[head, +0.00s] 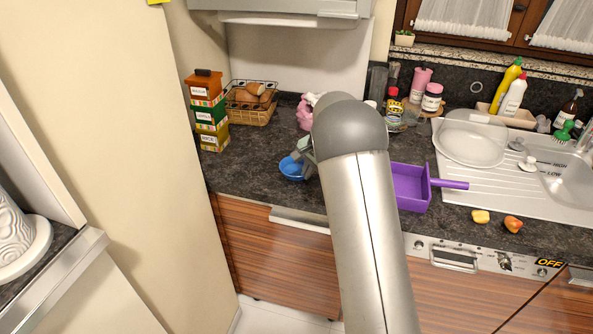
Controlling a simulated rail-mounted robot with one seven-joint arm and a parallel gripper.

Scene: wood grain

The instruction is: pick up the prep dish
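A small blue round dish (291,169), which looks like the prep dish, is at the dark countertop's front left part. My gripper (302,155) shows as a small grey-green shape at the dish's right side, beyond the end of my arm. It overlaps the dish's upper right rim in the picture; whether it touches the dish I cannot tell. My arm hides most of the gripper, and its fingers are too small to tell open from shut.
Stacked boxes (208,112) and a wire basket of bread (250,102) stand behind left. A pink item (305,113) is behind the dish. A purple pan (411,187) lies right of my arm. The counter left of the dish is clear.

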